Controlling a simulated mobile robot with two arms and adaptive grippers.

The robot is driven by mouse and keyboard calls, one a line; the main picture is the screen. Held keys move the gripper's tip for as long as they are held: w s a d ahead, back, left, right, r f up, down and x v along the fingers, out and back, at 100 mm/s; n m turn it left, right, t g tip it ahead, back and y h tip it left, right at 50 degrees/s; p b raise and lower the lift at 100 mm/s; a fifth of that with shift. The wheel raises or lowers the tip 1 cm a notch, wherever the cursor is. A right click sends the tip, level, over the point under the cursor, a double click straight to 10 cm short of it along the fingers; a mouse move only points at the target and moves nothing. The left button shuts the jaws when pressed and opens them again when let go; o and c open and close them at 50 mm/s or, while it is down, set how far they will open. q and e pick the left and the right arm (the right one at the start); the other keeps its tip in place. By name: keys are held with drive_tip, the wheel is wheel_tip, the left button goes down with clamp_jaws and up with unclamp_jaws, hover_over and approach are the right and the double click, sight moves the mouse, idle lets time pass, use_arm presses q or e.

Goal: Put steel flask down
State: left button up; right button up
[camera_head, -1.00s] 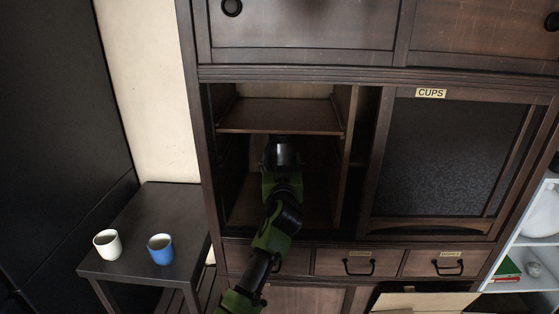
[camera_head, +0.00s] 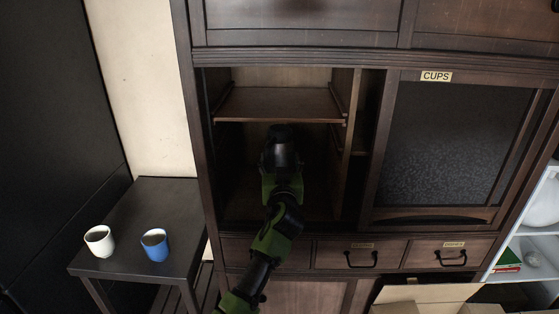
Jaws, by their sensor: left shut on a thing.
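My left gripper (camera_head: 280,143) reaches into the open left compartment of the dark wooden cabinet (camera_head: 188,130), below its inner shelf board (camera_head: 280,104). The gripper is seen from behind, and its wrist and body cover what it holds. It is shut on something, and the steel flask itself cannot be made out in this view. I cannot tell whether the held thing touches the compartment floor. My right gripper is not in view.
A sliding door labelled CUPS (camera_head: 455,150) covers the right side. Drawers (camera_head: 347,255) sit below. A small dark table (camera_head: 140,215) at left carries a white cup (camera_head: 99,241) and a blue cup (camera_head: 155,246). An open cardboard box (camera_head: 425,294) stands at lower right, near white shelves (camera_head: 525,245).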

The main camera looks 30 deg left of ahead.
use_arm(q)
drive_tip(key=shift+r, duration=0.3)
drive_tip(key=o, duration=1.8)
drive_tip(key=shift+f, duration=0.35)
drive_tip(key=shift+c, duration=0.2)
drive_tip(key=o, duration=0.3)
drive_tip(key=shift+r, duration=0.1)
drive_tip(key=shift+o, duration=0.2)
drive_tip(key=shift+s+d, duration=0.1)
drive_tip(key=v, duration=1.2)
